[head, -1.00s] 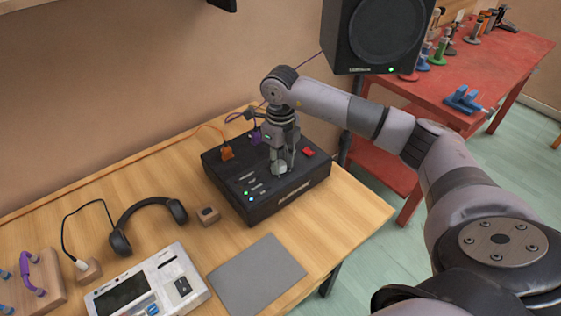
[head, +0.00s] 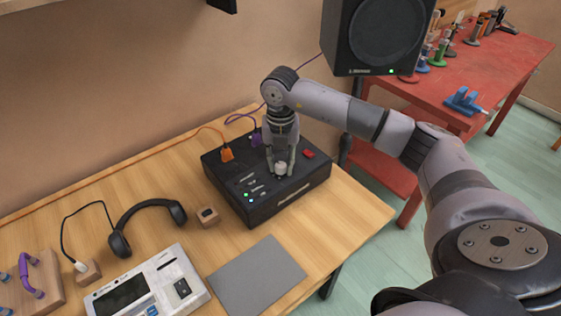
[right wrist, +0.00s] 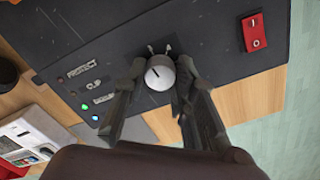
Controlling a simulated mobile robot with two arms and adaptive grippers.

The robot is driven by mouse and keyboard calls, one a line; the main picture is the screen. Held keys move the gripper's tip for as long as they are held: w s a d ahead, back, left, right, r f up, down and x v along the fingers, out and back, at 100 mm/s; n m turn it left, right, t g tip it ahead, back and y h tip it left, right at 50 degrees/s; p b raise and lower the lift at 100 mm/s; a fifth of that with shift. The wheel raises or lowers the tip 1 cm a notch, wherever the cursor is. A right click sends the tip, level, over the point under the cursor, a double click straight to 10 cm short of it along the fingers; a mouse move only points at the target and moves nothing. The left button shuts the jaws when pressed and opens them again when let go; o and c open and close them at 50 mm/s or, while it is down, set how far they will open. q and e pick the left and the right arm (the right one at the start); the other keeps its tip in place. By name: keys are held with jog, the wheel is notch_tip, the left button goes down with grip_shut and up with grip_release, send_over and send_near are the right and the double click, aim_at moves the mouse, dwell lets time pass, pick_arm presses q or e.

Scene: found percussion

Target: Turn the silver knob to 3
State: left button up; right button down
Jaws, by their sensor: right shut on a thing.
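The silver knob (head: 280,169) is on top of the black amplifier box (head: 262,208), near its front right. In the right wrist view the knob (right wrist: 160,74) is round and pale with a short dark pointer line. I cannot read a number at the pointer. My right gripper (head: 280,171) comes down from above and is shut on the knob, one finger on each side, as the right wrist view also shows (right wrist: 158,80). My left gripper is not in view.
A red rocker switch (head: 308,154) sits on the box beyond the knob. Orange (head: 227,154) and purple plugs are at its back. Headphones (head: 150,222), a small wooden block (head: 208,217), a grey mat (head: 256,278) and a white device (head: 150,290) lie on the wooden table.

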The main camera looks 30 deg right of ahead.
aim_at(281, 165)
jog(key=shift+r+m, duration=0.1)
jog(key=shift+m, duration=0.5)
jog(key=c, duration=1.3)
grip_release()
notch_tip(281, 165, up, 12)
